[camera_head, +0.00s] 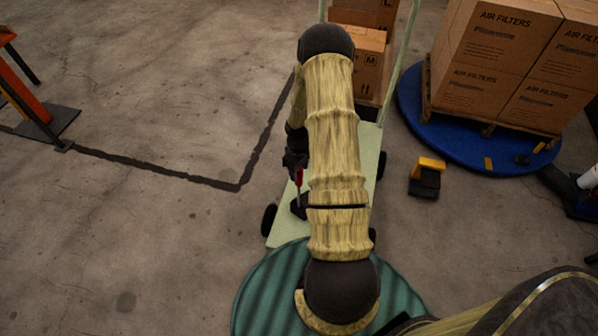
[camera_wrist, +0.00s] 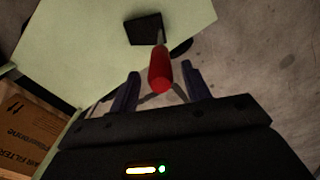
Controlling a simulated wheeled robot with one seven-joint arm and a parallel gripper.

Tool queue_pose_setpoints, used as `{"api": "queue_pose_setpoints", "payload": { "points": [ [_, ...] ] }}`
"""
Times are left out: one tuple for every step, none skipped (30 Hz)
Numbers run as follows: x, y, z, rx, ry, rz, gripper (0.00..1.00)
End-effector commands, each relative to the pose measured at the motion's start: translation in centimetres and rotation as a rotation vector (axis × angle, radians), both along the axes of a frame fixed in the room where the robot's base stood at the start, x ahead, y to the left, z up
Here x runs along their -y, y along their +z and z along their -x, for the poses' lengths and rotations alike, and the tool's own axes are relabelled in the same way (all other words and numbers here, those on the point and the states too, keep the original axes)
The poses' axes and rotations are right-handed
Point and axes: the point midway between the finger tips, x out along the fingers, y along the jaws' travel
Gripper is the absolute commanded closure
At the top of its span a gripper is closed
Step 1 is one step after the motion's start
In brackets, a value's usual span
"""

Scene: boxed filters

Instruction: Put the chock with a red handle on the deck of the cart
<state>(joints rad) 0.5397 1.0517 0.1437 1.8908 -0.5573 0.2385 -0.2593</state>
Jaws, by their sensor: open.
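The chock's black block (camera_head: 300,206) sits on the pale green cart deck (camera_head: 281,232), near its left edge, with its red handle (camera_head: 299,177) pointing up. In the wrist view, the black block (camera_wrist: 145,28) rests on the deck (camera_wrist: 85,45), and the red handle (camera_wrist: 160,74) points toward my gripper (camera_wrist: 160,70). The two fingers are open, one on each side of the handle's end, with visible gaps. I cannot tell whether the end is fully between them. In the head view, my gripper (camera_head: 294,160) is dark and partly hidden by my arm.
Cardboard boxes (camera_head: 358,57) stand at the cart's far end by its upright handle (camera_head: 402,60). A black and yellow block (camera_head: 426,178) lies on the floor to the right. Air filter boxes (camera_head: 490,50) stand on a pallet over a blue disc (camera_head: 450,148).

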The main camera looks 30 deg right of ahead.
Motion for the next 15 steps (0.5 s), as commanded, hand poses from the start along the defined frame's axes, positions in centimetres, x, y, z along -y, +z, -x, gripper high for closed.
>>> {"api": "queue_pose_setpoints", "payload": {
  "points": [
    [0.0, 1.3, -0.1, 0.003, -0.001, 0.001, 0.52],
    [0.0, 1.9, -0.1, 0.003, -0.001, 0.001, 0.52],
    [0.0, 2.7, -0.1, 0.003, -0.001, 0.001, 0.52],
    [0.0, 3.3, -0.1, 0.003, -0.001, 0.001, 0.52],
    [0.1, 3.9, -0.1, 0.005, -0.001, 0.002, 0.52],
    [0.1, 4.7, -0.1, 0.003, -0.001, 0.001, 0.52],
    [0.0, 5.3, -0.1, 0.003, -0.001, 0.001, 0.52],
    [0.0, 5.9, -0.1, 0.003, -0.001, 0.001, 0.52],
    [0.0, 6.7, -0.1, 0.003, -0.002, 0.001, 0.52],
    [0.0, 7.2, 0.0, 0.003, -0.002, 0.001, 0.52],
    [0.0, 7.7, 0.0, 0.003, -0.001, 0.001, 0.52],
    [0.0, 8.3, -0.1, 0.003, 0.000, 0.001, 0.52],
    [0.0, 8.7, -0.1, 0.003, 0.000, 0.001, 0.52],
    [0.0, 9.0, -0.1, 0.002, 0.000, 0.000, 0.52],
    [0.0, 9.3, 0.0, 0.001, -0.001, 0.000, 0.52]
  ]
}}
